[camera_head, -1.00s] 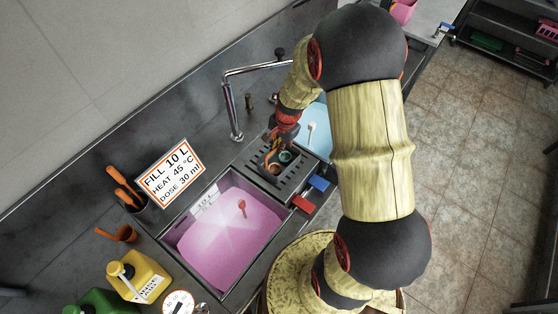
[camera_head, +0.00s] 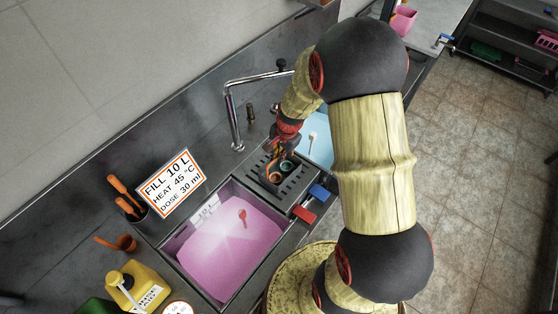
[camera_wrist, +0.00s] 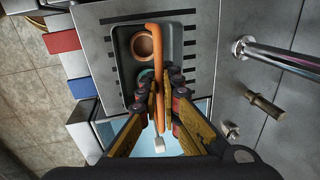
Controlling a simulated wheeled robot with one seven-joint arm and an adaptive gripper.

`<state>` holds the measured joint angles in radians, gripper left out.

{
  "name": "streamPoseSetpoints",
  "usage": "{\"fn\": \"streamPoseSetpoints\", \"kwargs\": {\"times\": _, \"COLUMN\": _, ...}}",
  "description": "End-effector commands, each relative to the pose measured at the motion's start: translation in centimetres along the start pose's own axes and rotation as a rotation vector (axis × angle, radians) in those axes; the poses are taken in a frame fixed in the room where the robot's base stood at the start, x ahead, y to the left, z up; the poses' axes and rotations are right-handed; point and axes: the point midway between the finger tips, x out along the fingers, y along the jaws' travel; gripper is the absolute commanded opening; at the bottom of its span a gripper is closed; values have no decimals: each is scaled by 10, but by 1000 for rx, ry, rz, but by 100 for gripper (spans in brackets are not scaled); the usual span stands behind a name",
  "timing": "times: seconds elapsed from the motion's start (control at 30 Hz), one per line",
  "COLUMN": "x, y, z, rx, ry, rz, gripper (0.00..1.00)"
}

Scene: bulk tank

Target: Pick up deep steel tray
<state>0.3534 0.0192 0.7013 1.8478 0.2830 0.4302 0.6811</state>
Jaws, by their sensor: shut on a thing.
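The deep steel tray (camera_wrist: 118,62) is a small, dark, rounded-corner tub on the slotted drain plate. It also shows in the head view (camera_head: 264,175), partly covered by my arm. It holds a copper-coloured cup (camera_wrist: 146,45) and a teal cup (camera_wrist: 146,74). A long orange handle (camera_wrist: 155,40) crosses the tray and runs between my fingers. The gripped wall is mostly hidden. Whether the tray is clear of the plate I cannot tell.
The slotted plate (camera_head: 292,190) lies between a pink-liquid basin (camera_head: 220,250) and a light-blue basin (camera_head: 318,150). A tall tap (camera_head: 235,115) stands behind. Red (camera_head: 303,214) and blue (camera_head: 319,191) blocks sit at the front edge. A sign (camera_head: 170,183) and yellow bottle (camera_head: 135,285) are at left.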

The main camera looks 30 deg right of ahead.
Motion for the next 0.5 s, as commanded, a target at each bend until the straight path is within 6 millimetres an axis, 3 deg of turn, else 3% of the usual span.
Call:
{"fn": "streamPoseSetpoints", "kwargs": {"times": 0.3, "x": -32, "y": -7, "z": 0, "rx": -1, "ry": 2, "rz": -3, "gripper": 0}}
{"fn": "streamPoseSetpoints", "kwargs": {"times": 0.5, "x": -65, "y": 9, "z": 13, "rx": 0, "ry": 3, "rz": -4, "gripper": 0}}
